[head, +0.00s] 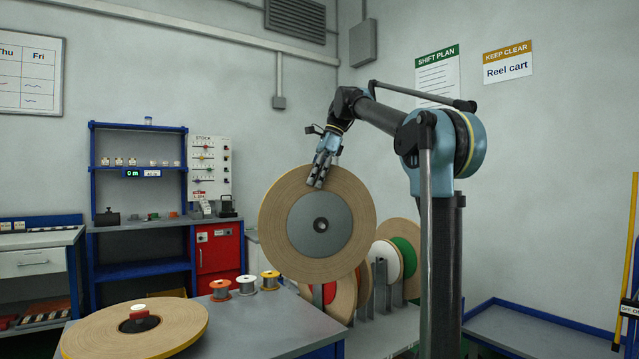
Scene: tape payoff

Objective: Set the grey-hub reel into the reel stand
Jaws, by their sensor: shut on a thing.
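The grey-hub reel (340,226) is a wide tan disc of tape with a flat grey hub and a dark centre hole. My gripper (318,180) is shut on its upper rim and holds it upright, face towards the camera. The reel stand (381,291) appears to be the grey rack with upright dividers behind and to the lower right. It holds several upright reels, among them a red-hub reel (329,294), a white-hub reel (387,262) and a green-hub reel (407,256). The held reel hides part of the stand, so I cannot tell whether they touch.
A tape reel (90,330) lies flat on the grey table (255,325) at front left, with a red and white knob at its centre. Small spools (246,286) stand near the table's far edge. A blue-edged low surface (540,335) is at right.

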